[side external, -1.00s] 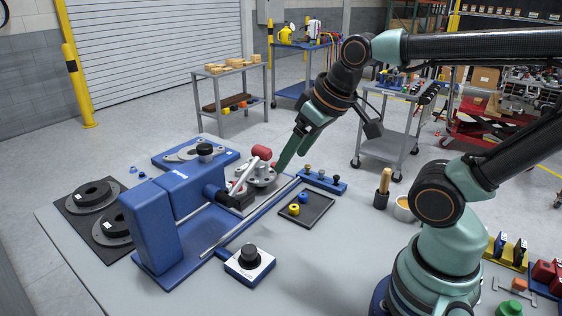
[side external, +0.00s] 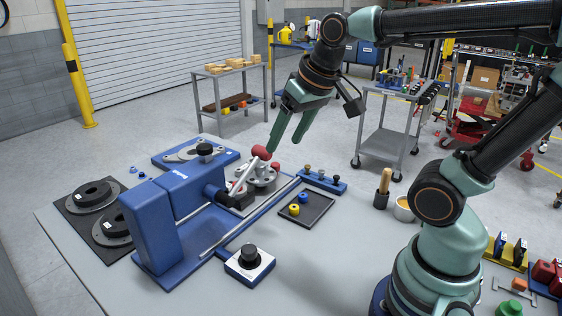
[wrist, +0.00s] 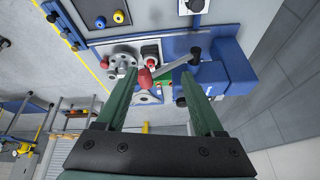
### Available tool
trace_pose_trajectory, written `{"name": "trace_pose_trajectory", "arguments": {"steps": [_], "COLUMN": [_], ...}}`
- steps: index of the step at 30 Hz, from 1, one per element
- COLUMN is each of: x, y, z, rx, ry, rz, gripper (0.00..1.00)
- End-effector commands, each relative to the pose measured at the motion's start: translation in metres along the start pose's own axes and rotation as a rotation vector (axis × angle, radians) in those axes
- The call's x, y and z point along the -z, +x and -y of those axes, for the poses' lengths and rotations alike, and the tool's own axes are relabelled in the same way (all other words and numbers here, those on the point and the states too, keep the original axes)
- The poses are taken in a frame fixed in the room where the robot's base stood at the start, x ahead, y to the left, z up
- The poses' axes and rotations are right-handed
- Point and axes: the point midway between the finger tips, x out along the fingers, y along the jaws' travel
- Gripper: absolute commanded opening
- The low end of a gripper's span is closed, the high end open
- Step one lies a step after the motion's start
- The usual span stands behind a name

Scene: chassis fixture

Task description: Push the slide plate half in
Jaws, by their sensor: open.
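The blue fixture (side external: 140,228) stands on the table, with a rail (side external: 222,232), a black block (side external: 236,201) and a lever with a red knob (side external: 261,153). A grey round flange (side external: 262,175) with holes sits beside the lever. I cannot tell for certain which part is the slide plate. My gripper (side external: 284,146) is open and empty, fingers pointing down above the flange and red knob, apparently clear of them. In the wrist view, its two green fingers are spread (wrist: 160,78), with the flange (wrist: 120,66) and red knob (wrist: 144,77) in view beyond them.
A blue plate with a grey metal piece (side external: 181,153) lies behind the fixture. A dark tray (side external: 316,212) with yellow and blue parts lies to the right. A white-and-blue box with a black knob (side external: 249,264) stands in front. Black discs (side external: 92,195) lie left.

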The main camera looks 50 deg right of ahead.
Motion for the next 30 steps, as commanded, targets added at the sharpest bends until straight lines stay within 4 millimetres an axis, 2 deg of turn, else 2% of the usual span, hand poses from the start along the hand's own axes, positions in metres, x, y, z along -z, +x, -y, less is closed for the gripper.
{"name": "trace_pose_trajectory", "arguments": {"steps": [3,8,15,22,30], "x": [0.034,0.075,0.129,0.164,0.176], "y": [0.003,0.013,0.045,0.092,0.154], "z": [-0.010,-0.026,-0.060,-0.103,-0.157], "rx": [-0.029,-0.073,-0.153,-0.247,-0.369], "ry": [0.182,0.431,0.802,1.158,1.544], "rz": [0.047,0.097,0.163,0.212,0.248], "gripper": [0.69,0.69,0.69,0.69,0.69]}}
